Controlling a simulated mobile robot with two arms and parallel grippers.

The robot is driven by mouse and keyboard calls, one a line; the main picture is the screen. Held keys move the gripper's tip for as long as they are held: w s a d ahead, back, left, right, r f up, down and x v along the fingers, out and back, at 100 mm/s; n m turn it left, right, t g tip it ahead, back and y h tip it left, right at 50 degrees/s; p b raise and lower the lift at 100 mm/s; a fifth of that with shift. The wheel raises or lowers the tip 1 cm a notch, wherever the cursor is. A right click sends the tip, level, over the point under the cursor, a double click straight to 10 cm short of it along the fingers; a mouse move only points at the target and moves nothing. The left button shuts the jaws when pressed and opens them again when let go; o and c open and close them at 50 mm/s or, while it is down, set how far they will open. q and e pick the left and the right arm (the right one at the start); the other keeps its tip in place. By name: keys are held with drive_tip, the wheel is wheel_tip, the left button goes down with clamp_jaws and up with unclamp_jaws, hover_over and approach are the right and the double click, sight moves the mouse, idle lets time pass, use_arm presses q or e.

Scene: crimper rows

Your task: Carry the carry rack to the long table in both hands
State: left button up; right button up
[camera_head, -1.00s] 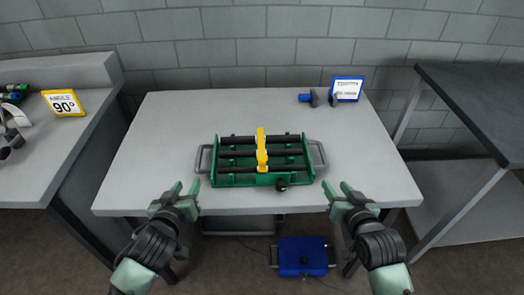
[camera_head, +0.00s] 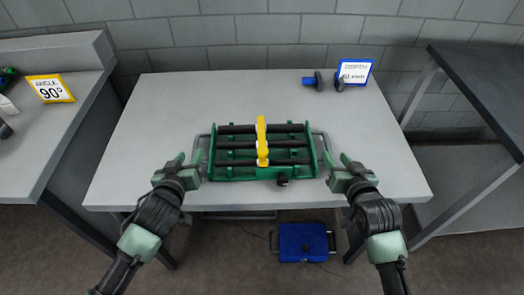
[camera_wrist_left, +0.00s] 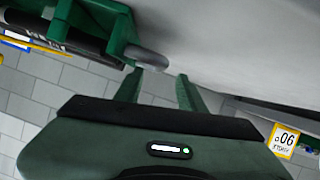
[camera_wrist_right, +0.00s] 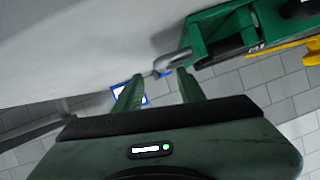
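The carry rack (camera_head: 240,173) is a green frame with black bars, a yellow piece across its middle and a grey handle at each end. It rests flat on the grey table (camera_head: 150,110), near the front edge. My left gripper (camera_head: 188,160) is open beside the left handle (camera_head: 205,148). In the left wrist view, this handle (camera_wrist_left: 147,57) lies just ahead of the fingertips, nearer one finger. My right gripper (camera_head: 338,161) is open beside the right handle (camera_head: 324,142). In the right wrist view, that handle (camera_wrist_right: 172,62) lies just ahead of the fingertips. Neither grips anything.
A blue-and-black tool (camera_head: 318,81) and a blue-framed sign (camera_head: 356,72) are at the back right. A dark-topped table (camera_head: 480,90) stands right. A blue box (camera_head: 303,240) is on the floor.

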sight(195, 144)
use_arm(q)
drive_tip(key=x, duration=0.7)
use_arm(e)
drive_tip(key=x, duration=0.7)
use_arm(q)
clamp_jaws()
use_arm(e)
clamp_jaws()
idle(0.4)
use_arm(q)
drive_tip(key=shift+w+r, duration=0.15)
drive_tip(key=shift+r, duration=0.15)
use_arm(e)
drive_tip(key=shift+w+r, duration=0.15)
drive_tip(key=shift+r, duration=0.2)
